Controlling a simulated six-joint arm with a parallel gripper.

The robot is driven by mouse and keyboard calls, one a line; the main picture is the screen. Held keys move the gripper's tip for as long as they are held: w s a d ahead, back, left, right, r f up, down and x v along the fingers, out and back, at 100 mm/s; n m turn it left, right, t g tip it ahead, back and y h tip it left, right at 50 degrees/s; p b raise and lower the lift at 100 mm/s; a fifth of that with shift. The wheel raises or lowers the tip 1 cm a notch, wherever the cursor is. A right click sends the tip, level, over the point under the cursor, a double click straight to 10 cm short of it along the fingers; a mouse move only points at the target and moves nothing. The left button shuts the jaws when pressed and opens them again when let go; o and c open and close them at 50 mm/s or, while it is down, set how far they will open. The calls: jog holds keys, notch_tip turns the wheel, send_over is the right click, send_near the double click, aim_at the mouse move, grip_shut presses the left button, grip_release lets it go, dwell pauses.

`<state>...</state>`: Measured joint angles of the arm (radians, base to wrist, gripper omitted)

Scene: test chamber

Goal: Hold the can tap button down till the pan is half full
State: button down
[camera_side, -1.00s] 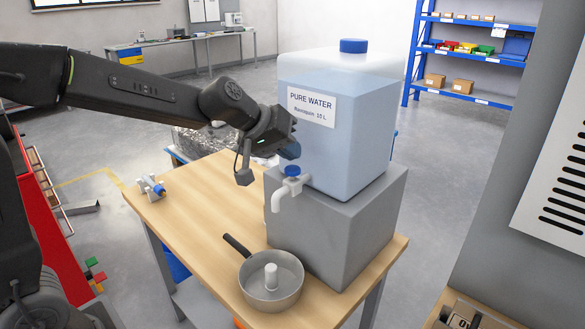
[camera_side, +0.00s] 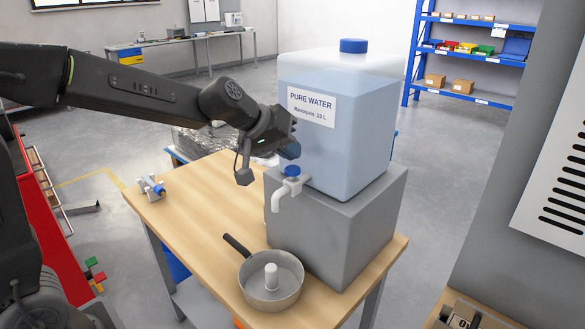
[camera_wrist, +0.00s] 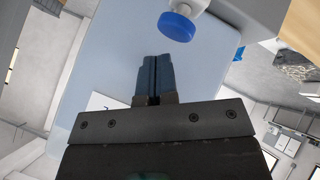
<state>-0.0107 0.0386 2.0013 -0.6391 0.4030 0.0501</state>
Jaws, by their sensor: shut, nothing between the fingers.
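The can (camera_side: 345,120) is a clear, bluish water container with a blue cap and a "PURE WATER" label. Its white tap (camera_side: 281,194) has a blue button (camera_side: 292,170) on top, which also shows in the wrist view (camera_wrist: 177,26). My gripper (camera_side: 290,150) is shut and empty, just above the button in the side view. In the wrist view my gripper (camera_wrist: 153,60) shows beside the button, apart from it. The metal pan (camera_side: 256,295) sits on the table below the spout, with a white cylinder (camera_side: 271,276) standing inside. No stream shows from the spout.
The can stands on a grey block (camera_side: 330,238) on a wooden table (camera_side: 195,215). A small metal device with a blue part (camera_side: 152,187) lies at the table's left edge. The table's middle left is clear. A grey panel (camera_side: 520,150) stands at the right.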

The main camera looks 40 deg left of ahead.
aim_at(290, 167)
jog(key=shift+f, duration=0.1)
dwell(0.7)
jog(key=shift+f, duration=0.3)
jog(key=shift+f, duration=0.6)
dwell(1.5)
jog(key=shift+r, duration=0.1)
dwell(2.3)
jog(key=shift+r, duration=0.9)
jog(key=shift+r, duration=0.1)
jog(key=shift+r, duration=2.45)
